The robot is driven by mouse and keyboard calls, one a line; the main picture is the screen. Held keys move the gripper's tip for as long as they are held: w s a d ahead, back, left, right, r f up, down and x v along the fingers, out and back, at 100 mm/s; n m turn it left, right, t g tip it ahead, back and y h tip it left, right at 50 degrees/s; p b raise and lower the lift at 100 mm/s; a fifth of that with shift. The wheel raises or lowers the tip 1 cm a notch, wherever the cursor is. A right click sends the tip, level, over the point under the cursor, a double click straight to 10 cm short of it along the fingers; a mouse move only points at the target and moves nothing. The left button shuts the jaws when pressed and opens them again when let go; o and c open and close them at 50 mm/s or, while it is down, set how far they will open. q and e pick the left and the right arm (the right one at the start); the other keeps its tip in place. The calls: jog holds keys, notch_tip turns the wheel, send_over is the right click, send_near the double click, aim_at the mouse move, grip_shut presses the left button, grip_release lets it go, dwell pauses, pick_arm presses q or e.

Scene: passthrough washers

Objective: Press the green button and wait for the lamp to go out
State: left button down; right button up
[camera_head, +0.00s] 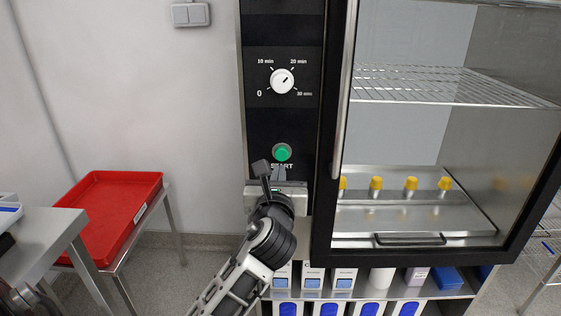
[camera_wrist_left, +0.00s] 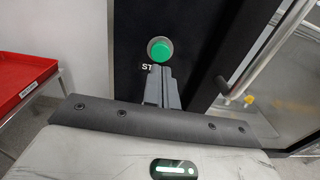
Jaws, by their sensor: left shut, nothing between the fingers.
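The green button (camera_head: 282,152) sits on the black control panel, above the START label. It also shows in the left wrist view (camera_wrist_left: 160,50), just beyond my fingertips. My left gripper (camera_head: 279,172) is shut and empty, just below the button in the picture, partly over the label. In the wrist view my closed fingers (camera_wrist_left: 161,72) point at the button's lower edge; I cannot tell whether they touch it. I cannot make out a lit lamp in either view. My right gripper is not in view.
A timer dial (camera_head: 282,81) is above the button. Right of the panel is a closed glass door with a vertical handle (camera_head: 344,95); yellow-capped bottles (camera_head: 376,184) stand behind it. A red tray (camera_head: 112,215) is at left. Boxes (camera_head: 343,280) fill the shelf below.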

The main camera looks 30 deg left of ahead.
aim_at(281, 155)
pick_arm(q)
jog(key=x, duration=0.5)
jog(key=shift+w+a, duration=0.15)
jog(key=shift+w, duration=0.15)
